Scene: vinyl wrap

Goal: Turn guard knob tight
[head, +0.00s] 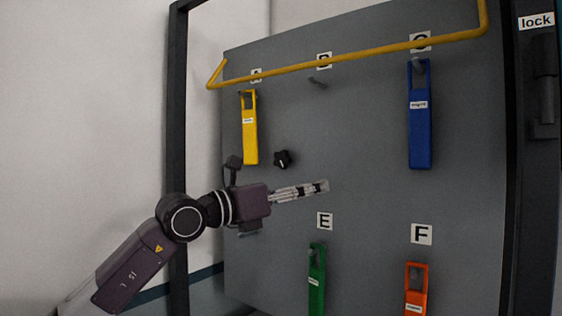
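A black star-shaped knob (282,159) sits on the grey panel (375,185), between the yellow tool and the middle of the panel. My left gripper (322,187) reaches in from the left, below and to the right of the knob, and is apart from it in the picture. Its fingers point right and look close together, with nothing visible held in them. Whether they are fully shut is not clear. My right gripper is not in view.
A yellow bar (350,57) runs across the panel's top. Yellow (250,130), blue (420,120), green (317,280) and orange (416,290) tools hang on hooks. An empty hook (318,83) sits under a letter label. A black latch (544,90) is at right, under "lock".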

